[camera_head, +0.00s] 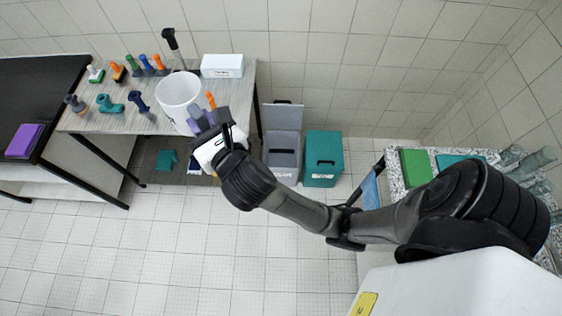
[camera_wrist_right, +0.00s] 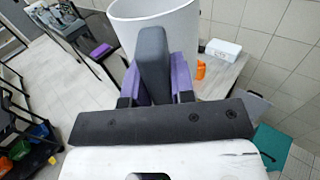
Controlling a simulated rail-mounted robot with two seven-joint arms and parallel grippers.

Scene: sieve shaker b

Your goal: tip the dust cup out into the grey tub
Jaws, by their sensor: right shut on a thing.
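The dust cup, which I take to be the white round cup (camera_head: 178,90), is at the right part of the back table in the head view, open rim up and roughly upright. It also shows in the wrist view (camera_wrist_right: 195,30). My right gripper (camera_head: 207,121) has purple fingers, shut on a grey upright piece (camera_wrist_right: 152,62) that looks like the cup's handle. The cup's base is hidden, so I cannot tell whether it is clear of the tabletop. The grey tub (camera_head: 283,158) stands on the floor right of the table, with a raised grey panel behind it. My left gripper is not in view.
A teal bin (camera_head: 323,158) stands right of the grey tub. The table (camera_head: 120,121) holds several coloured tools, a white box (camera_head: 222,66) and an orange item (camera_head: 211,100) near my gripper. A speckled counter stands at right. The floor in front is clear.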

